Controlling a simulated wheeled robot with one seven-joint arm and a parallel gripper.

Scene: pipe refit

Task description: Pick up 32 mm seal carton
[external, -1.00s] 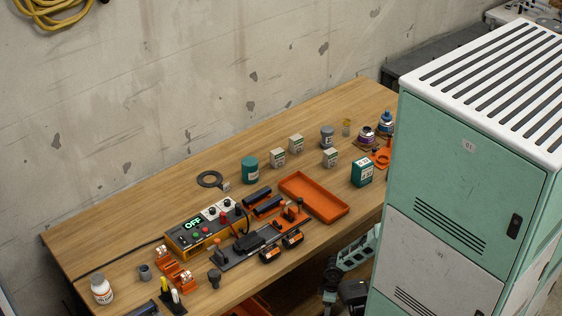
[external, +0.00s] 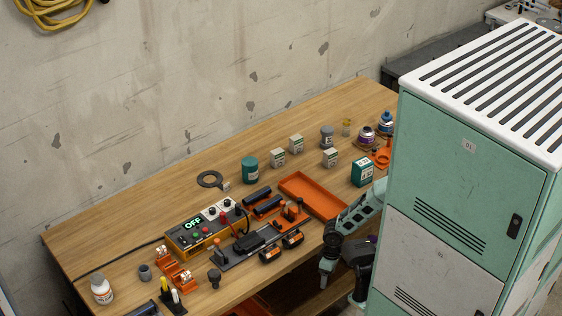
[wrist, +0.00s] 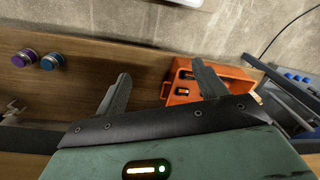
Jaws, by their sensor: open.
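In the external view, three small pale cartons with grey-green labels stand on the wooden bench: one at the left (external: 277,158), one behind it (external: 296,145) and one to the right (external: 330,158). Their sizes cannot be read, so I cannot tell which is the 32 mm seal carton. A larger teal box (external: 362,171) stands nearer the bench's right edge. My gripper (external: 327,272) hangs beside the bench's front edge, away from the cartons. In the wrist view my gripper (wrist: 162,88) is open with nothing between its fingers; no pale carton is recognisable there.
An empty orange tray (external: 314,197) lies between the cartons and the front edge. A teal canister (external: 250,169) and a grey jar (external: 327,137) flank the cartons. A control box (external: 205,230) and tools crowd the left. The tall green cabinet (external: 470,180) hides the right side.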

